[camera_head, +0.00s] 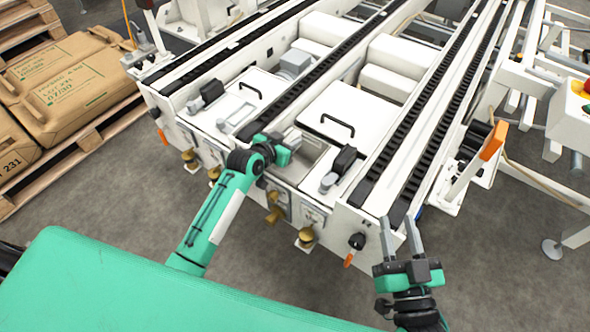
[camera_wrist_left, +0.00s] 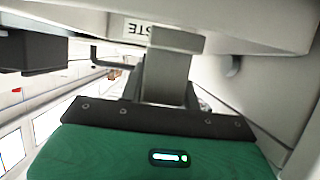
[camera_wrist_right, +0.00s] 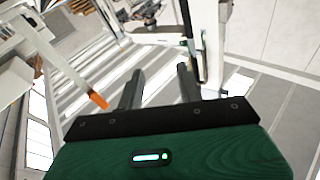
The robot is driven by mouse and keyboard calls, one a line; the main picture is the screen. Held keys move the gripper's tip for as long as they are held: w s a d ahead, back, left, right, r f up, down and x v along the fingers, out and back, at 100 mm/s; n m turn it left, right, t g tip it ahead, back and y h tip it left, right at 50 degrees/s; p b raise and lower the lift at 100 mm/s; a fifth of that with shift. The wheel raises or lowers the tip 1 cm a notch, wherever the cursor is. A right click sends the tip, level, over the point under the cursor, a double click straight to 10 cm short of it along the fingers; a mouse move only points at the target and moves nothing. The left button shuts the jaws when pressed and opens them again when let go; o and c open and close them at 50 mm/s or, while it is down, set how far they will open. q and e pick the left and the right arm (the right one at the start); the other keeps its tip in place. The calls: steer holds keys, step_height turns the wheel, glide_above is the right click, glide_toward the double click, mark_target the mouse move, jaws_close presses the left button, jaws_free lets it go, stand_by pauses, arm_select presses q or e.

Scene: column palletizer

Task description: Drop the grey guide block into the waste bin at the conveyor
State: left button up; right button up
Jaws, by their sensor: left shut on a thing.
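My left gripper (camera_head: 287,143) is shut on the grey guide block (camera_wrist_left: 176,40) at the conveyor's front. In the left wrist view the block spans the fingertips, close to a pale wall whose upside-down label (camera_wrist_left: 139,28) shows the letters "STE". In the head view the waste bin (camera_head: 312,158) appears as a grey recess beside and under the gripper, partly covered by it. I cannot tell whether the block is inside the rim. My right gripper (camera_head: 401,240) is open and empty off the conveyor's right front corner; its spread fingers also show in the right wrist view (camera_wrist_right: 160,88).
Black conveyor tracks (camera_head: 330,62) run away from me, with white handled covers (camera_head: 350,115) between them. Brass-coloured knobs (camera_head: 275,207) project from the front face. Sacks on a pallet (camera_head: 70,85) stand at left. An orange-tipped lever (camera_head: 492,140) is at right.

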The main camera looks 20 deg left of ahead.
arm_select(q)
steer(key=shift+f+b, duration=0.6)
steer(key=shift+f, duration=0.1)
arm_select(e)
step_height(320, 180, up, 7)
steer(key=d+t, duration=0.2)
steer(key=t, duration=0.2)
steer(key=shift+t, duration=0.4)
steer(key=shift+d+r, duration=0.1)
arm_select(q)
steer(key=o, duration=1.1)
steer(key=shift+s+a, duration=0.1)
steer(key=shift+s, duration=0.15)
steer(key=p+v, duration=0.3)
steer(key=v, duration=1)
arm_select(e)
steer(key=s+a+f+g, duration=0.2)
steer(key=f+g, duration=0.3)
steer(key=f, duration=0.3)
steer(key=s+a+f+g, duration=0.2)
steer(key=f+g, duration=0.3)
steer(key=f, duration=0.2)
steer(key=shift+f, duration=0.35)
